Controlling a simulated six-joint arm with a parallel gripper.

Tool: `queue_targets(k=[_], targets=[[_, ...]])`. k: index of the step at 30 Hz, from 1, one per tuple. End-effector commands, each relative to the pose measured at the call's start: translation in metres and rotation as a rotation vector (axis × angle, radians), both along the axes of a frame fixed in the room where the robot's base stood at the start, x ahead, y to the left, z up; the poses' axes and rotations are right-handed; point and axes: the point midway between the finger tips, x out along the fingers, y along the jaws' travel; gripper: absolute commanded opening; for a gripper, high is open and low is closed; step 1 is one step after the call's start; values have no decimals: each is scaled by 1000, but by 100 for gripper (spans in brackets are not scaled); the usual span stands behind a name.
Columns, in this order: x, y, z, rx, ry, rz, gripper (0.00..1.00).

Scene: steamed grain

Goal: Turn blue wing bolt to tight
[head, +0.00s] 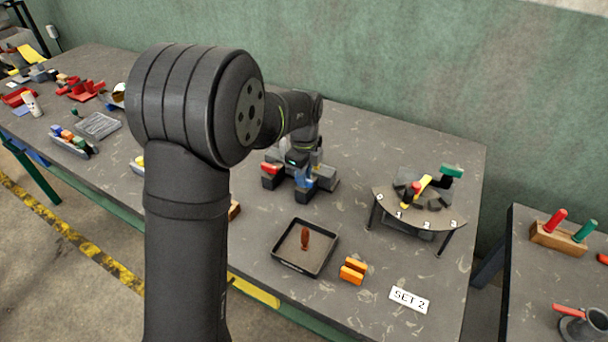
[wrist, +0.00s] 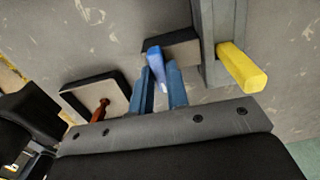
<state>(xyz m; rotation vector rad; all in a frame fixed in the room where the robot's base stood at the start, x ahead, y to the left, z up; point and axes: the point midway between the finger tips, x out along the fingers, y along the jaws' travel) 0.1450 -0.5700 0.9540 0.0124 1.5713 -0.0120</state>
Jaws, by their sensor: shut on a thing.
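The blue wing bolt (wrist: 155,60) shows in the wrist view as a bright blue bar between my two blue-grey fingers. My gripper (wrist: 162,80) is shut on it. A dark grey block (wrist: 180,46) lies just beyond the bolt. In the head view, my gripper (head: 303,180) points down at a cluster of dark grey blocks (head: 325,178) in mid-table. The arm hides part of this cluster, and the bolt's seating and its tight mark cannot be made out.
A yellow handle (wrist: 242,67) on a grey block stands close to my gripper's right in the wrist view. A red handle (head: 270,168) is on the cluster's left. A black tray (head: 284,262) with a brown peg (head: 305,238), orange blocks (head: 353,271) and a round stand (head: 455,214) are nearby.

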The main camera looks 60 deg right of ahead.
Motion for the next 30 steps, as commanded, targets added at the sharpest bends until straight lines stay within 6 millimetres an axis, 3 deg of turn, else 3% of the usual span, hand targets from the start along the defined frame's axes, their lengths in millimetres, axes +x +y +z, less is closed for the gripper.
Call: queue_targets(k=[3,4,7,16,20,30], targets=[[0,-1,1,-3,-1,-1,0],[0,-1,1,-3,-1,-1,19],[0,-1,1,-2,-1,-1,36],[0,0,2,-1,-1,0,36],[0,-1,13,-4,-1,0,36],[0,-1,90,-6,-2,0,36]])
